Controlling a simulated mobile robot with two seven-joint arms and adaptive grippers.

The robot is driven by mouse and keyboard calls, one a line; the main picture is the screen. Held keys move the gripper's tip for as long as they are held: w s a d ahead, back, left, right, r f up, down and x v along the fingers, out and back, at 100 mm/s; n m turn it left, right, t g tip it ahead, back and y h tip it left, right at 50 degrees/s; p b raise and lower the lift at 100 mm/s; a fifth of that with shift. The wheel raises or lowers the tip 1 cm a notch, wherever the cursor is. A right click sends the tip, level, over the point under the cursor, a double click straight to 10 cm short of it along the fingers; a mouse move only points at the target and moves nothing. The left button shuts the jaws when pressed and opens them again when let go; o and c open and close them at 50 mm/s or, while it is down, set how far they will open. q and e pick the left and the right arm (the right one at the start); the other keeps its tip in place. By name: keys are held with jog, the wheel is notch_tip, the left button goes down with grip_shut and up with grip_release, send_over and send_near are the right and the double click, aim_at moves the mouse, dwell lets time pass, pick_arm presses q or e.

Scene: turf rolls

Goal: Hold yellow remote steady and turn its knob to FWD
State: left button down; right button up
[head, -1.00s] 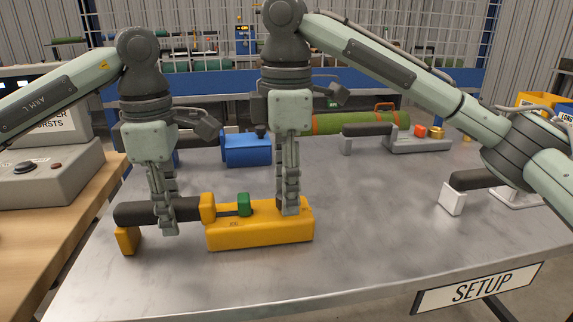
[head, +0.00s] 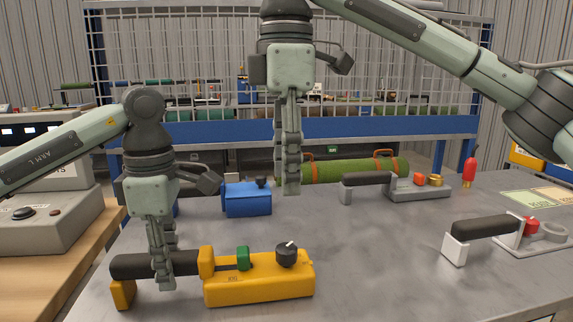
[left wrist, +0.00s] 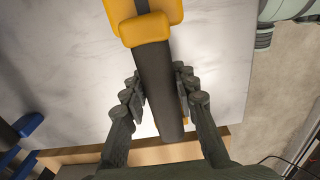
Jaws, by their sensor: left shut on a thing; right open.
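The yellow remote (head: 262,285) lies on the near left of the metal table, with a black handle on its left. It also shows in the left wrist view (left wrist: 148,28). A black knob (head: 287,255) with a pale pointer mark sits on its top right, and a green part (head: 243,258) is left of the knob. The label by the knob is too small to read. My left gripper (head: 164,283) is shut on the black handle (head: 190,263), its fingers on both sides of it in the left wrist view (left wrist: 160,92). My right gripper (head: 291,190) is open and empty, above the knob and apart from it.
A blue box (head: 247,200) stands behind the remote. A green roll (head: 345,169) with orange straps lies at the back. A grey device (head: 420,190) and a white-ended device (head: 455,248) with black handles lie to the right. The middle of the metal table (head: 375,255) is clear.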

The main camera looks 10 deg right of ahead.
pick_arm(q)
jog(key=shift+f, duration=0.1)
jog(key=c, duration=1.1)
grip_release()
